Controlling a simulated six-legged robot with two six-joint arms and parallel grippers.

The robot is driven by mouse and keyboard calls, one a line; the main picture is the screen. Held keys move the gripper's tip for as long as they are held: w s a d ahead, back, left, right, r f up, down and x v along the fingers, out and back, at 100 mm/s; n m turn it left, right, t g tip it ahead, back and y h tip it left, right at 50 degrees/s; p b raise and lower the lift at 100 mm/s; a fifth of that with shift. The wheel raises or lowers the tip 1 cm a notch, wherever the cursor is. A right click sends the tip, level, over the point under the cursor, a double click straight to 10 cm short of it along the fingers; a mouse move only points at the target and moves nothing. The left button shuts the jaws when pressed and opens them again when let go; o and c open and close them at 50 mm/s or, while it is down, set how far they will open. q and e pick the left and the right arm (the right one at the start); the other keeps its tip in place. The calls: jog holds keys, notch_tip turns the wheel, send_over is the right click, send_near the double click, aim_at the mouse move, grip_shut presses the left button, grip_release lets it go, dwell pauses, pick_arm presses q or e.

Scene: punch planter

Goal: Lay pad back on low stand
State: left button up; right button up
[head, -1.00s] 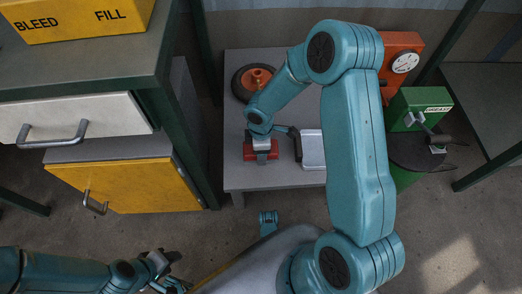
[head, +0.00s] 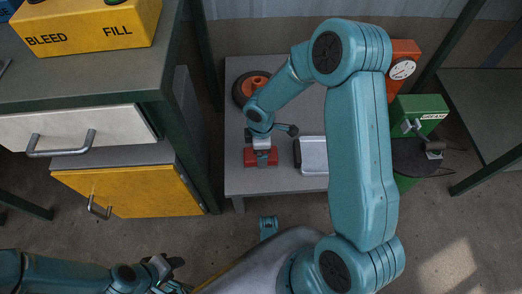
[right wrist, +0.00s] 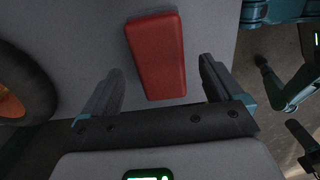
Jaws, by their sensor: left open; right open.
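The red pad (head: 250,159) lies on the grey top of the low stand (head: 285,182), near its front left. In the right wrist view the pad (right wrist: 157,55) lies flat on the grey surface (right wrist: 90,35), between and beyond the finger ends. My right gripper (head: 262,157) is over the pad in the head view and hides its middle. In the right wrist view the right gripper (right wrist: 161,66) is open, with a clear gap on both sides of the pad. My left gripper (head: 172,275) is open and empty at the lower left, away from the stand.
A silver tray (head: 313,155) lies right of the pad. A black wheel with an orange hub (head: 254,84) is behind it. An orange box with a dial (head: 402,68) and a green machine (head: 416,115) stand at the right. A bench with a white drawer (head: 85,128) is at the left.

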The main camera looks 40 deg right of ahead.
notch_tip(320, 180, up, 8)
jog(key=p, duration=0.3)
jog(key=s+a+f+m+y, duration=0.1)
jog(key=s+a+f, duration=0.1)
jog(key=a, duration=0.1)
jog(key=s+a+f+m+y, duration=0.1)
jog(key=s+a+f+m, duration=0.1)
jog(key=a, duration=0.1)
jog(key=s+a+f+m+y, duration=0.1)
jog(key=s+a+f+m, duration=0.1)
jog(key=a+f, duration=0.1)
jog(key=shift+s+a+f, duration=0.1)
jog(key=shift+s+a, duration=0.15)
jog(key=shift+a, duration=0.3)
jog(key=s+a+f+m+y, duration=0.1)
jog(key=s+a+f+m, duration=0.3)
jog(key=s+m, duration=0.4)
jog(key=shift+a+m+t, duration=0.25)
jog(key=shift+m+t, duration=0.05)
jog(key=shift+m, duration=0.1)
jog(key=shift+f, duration=0.1)
notch_tip(320, 180, up, 29)
jog(key=p, duration=2.9)
jog(key=shift+a, duration=0.15)
jog(key=shift+s, duration=0.1)
